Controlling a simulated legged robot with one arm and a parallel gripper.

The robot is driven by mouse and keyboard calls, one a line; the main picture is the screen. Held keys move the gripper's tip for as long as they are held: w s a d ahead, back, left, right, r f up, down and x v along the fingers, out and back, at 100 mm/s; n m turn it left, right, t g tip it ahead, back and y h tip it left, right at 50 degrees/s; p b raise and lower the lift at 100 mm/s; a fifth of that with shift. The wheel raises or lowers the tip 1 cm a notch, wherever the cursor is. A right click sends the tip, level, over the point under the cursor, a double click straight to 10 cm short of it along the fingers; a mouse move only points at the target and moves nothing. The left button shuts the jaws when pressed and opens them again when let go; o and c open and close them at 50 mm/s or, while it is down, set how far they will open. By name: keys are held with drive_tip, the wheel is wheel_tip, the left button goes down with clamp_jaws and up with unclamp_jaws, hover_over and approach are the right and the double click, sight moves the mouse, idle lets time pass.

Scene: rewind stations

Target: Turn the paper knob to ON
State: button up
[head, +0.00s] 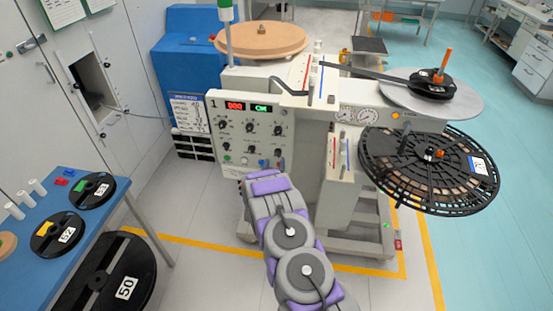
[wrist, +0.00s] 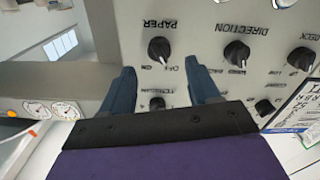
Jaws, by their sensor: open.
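The paper knob (wrist: 159,49) is a black round knob with a pointer, on the pale control panel, and its PAPER label shows upside down in the wrist view. In the head view it is the right knob (head: 278,149) of the lower row. Its pointer setting is too small to read surely. My gripper (wrist: 163,82) is open, with two blue fingers pointing at the panel. The knob shows beyond the fingertips, between their lines, and nothing is held. In the head view my gripper (head: 272,163) is at the panel's lower right.
The direction knob (wrist: 236,52) is beside the paper knob. Another knob (wrist: 157,103) shows between my fingers. A reel (head: 455,188) and gauges (head: 356,115) stand to the right. A blue table (head: 90,215) with reels is at left.

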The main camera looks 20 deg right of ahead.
sight(277, 155)
drive_tip(key=shift+b+x, duration=0.45)
drive_tip(key=shift+x, duration=2.15)
drive_tip(key=c, duration=1)
